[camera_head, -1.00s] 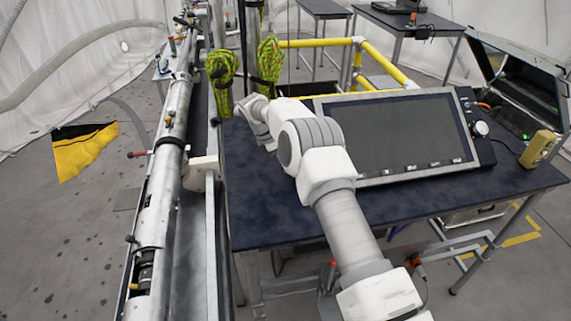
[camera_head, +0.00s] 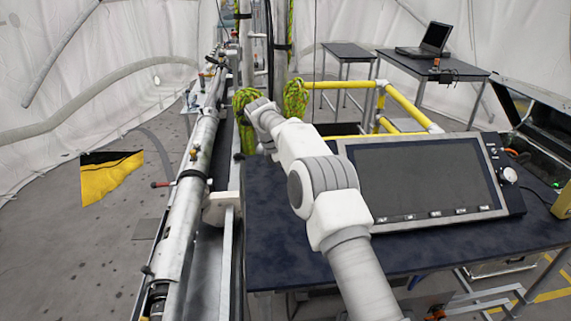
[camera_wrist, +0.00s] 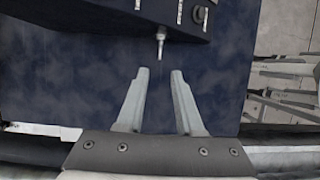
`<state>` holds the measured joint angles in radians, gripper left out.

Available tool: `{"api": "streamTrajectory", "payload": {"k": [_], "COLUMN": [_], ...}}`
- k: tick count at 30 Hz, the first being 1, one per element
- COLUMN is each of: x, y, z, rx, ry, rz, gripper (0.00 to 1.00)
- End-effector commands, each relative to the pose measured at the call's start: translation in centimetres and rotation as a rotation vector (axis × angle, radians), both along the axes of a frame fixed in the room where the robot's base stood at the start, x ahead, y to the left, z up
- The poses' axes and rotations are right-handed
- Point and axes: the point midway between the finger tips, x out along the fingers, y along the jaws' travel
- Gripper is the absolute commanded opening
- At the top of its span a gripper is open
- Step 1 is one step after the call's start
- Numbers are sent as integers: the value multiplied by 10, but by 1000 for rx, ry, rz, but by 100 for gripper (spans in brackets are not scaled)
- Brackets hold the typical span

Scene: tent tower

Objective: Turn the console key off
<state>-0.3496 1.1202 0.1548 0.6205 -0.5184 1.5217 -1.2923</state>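The console (camera_head: 425,180) is a wide dark screen in a grey frame on a dark blue table. A white knob (camera_head: 508,174) sits on its right side panel. In the wrist view, part of the dark console body (camera_wrist: 85,12) crosses the top. A small silver stem (camera_wrist: 161,42), which looks like the key, sticks out from its edge toward my gripper. My gripper (camera_wrist: 160,72) is open, with its two fingers apart and nothing between them. The stem lies just beyond the fingertips, roughly in line with the gap, apparently not touching. My fingers are not visible in the head view.
The blue tabletop (camera_head: 285,255) is bare in front of the console. A long metal tube rig (camera_head: 190,205) runs along the left. Yellow rails (camera_head: 408,105) stand behind. An open black case (camera_head: 545,125) and a yellow device (camera_head: 562,203) are at the right.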

Motion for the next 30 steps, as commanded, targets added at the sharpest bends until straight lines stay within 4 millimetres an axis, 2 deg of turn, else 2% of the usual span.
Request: {"api": "streamTrajectory", "payload": {"k": [1, 3, 10, 15, 27, 30], "x": [-1, -1, -3, -4, -5, -4], "y": [6, 10, 21, 24, 25, 23], "z": [13, 25, 53, 61, 62, 70], "rx": [2, 0, -1, -1, -1, 6], "ry": [-4, -2, 0, 0, 0, -11], "rz": [3, 1, 1, 0, 0, -11], "gripper": [36, 36, 36, 36, 36, 36]}}
